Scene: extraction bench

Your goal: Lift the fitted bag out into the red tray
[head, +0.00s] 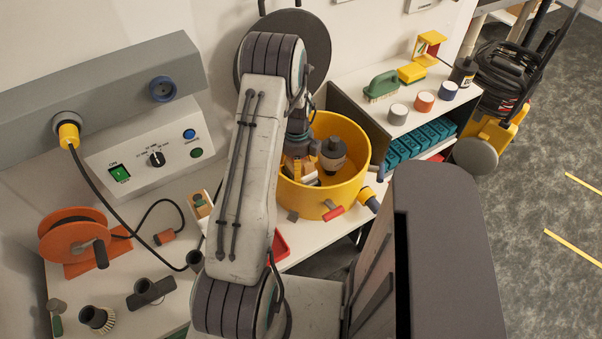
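A round yellow drum (347,185) stands open on the bench, right of my arm. My gripper (303,172) reaches down inside it and is partly covered by my own arm. Small pale and brown shapes show around its fingertips, and I cannot tell whether one is the fitted bag or whether the fingers are shut on it. A grey-brown round part (333,153) sits in the drum just right of the gripper. The red tray (281,246) shows only as a corner beside my arm, in front of the drum; the rest is hidden.
An orange cable reel (73,236), a brush (97,319) and a grey fitting (150,293) lie at the left. A control box (150,150) stands behind. A red-handled latch (333,212) and a port (369,200) project from the drum's front. A shelf (400,118) holds cups and teal boxes.

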